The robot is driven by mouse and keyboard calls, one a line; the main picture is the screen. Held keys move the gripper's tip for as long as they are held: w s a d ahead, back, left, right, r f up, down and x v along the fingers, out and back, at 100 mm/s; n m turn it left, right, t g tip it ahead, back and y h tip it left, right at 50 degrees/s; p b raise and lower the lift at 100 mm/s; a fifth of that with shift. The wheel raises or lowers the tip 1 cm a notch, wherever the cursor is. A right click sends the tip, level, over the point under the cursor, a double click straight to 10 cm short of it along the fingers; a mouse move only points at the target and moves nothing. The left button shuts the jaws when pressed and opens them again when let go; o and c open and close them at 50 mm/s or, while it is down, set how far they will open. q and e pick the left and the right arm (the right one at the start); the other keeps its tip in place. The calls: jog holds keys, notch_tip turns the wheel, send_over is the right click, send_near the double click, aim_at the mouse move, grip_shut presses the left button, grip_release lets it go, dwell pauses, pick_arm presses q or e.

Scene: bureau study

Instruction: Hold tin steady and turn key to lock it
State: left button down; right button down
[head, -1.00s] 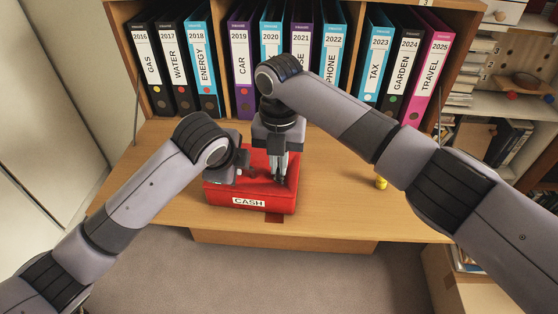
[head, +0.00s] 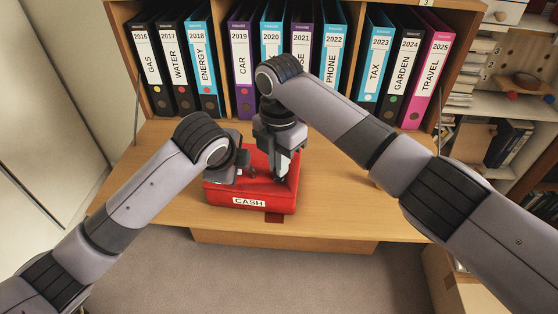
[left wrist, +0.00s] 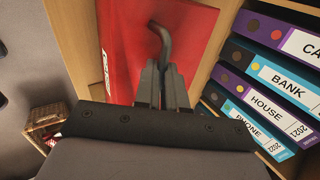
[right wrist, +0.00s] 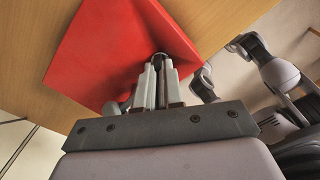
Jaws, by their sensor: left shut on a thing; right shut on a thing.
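The red tin (head: 228,196), labelled CASH, sits flat on the desk; its lid also shows in the left wrist view (left wrist: 195,30) and the right wrist view (right wrist: 95,50). My left gripper (head: 248,173) is at the tin's top, shut on its dark curved handle (left wrist: 163,38). My right gripper (head: 280,180) points down at the right part of the lid. In the right wrist view its fingers (right wrist: 160,75) are shut on a small dark rounded piece (right wrist: 161,57), seemingly the key. The keyhole and most of the key are hidden by the fingers.
Several labelled binders (head: 240,65) stand in the shelf behind. My right arm covers part of the desk at right.

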jog(key=shift+m, duration=0.4)
jog(key=m, duration=0.2)
jog(key=shift+m, duration=0.8)
jog(key=m, duration=0.3)
jog(key=shift+m, duration=0.4)
